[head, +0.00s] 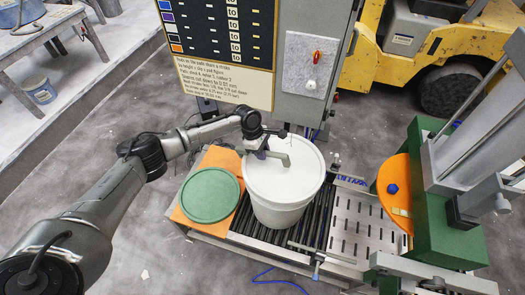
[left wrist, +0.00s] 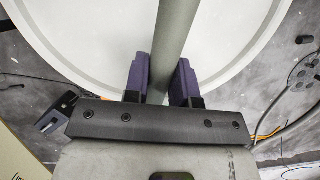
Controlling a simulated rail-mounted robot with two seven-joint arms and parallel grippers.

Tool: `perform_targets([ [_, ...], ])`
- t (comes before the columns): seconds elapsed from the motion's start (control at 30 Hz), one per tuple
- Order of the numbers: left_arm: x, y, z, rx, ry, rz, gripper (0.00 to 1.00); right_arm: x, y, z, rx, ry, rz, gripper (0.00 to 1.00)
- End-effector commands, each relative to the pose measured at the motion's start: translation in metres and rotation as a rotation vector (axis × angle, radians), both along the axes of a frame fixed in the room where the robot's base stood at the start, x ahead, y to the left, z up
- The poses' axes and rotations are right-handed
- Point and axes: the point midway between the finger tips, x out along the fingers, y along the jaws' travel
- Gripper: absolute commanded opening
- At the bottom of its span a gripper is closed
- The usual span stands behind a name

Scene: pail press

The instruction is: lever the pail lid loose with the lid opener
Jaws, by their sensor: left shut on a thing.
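The white pail (head: 279,212) stands upright on the roller bed, with its pale lid (head: 300,180) on top. The lid fills much of the left wrist view (left wrist: 100,40). My left gripper (head: 262,154) is over the left far part of the lid. Its purple fingers (left wrist: 161,85) are shut on the lid opener, a grey-green bar (left wrist: 172,35) that also shows in the head view (head: 277,154) with a bent end toward the lid's middle. I cannot tell whether the opener touches the lid or its rim. My right gripper is not in view.
A green round lid (head: 209,195) lies on an orange board (head: 183,216) left of the pail. Rollers (head: 318,232) and a slotted metal plate (head: 362,222) lie to the right, then a green press frame (head: 440,235). A control panel (head: 308,65) stands behind.

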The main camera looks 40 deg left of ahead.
Motion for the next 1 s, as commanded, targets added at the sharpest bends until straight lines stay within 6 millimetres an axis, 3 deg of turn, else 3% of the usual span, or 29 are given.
perform_targets([
  [1.0,-0.0017,-0.0003,-0.0021,-0.004,0.003,0.0,0.0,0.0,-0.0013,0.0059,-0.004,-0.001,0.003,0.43],
])
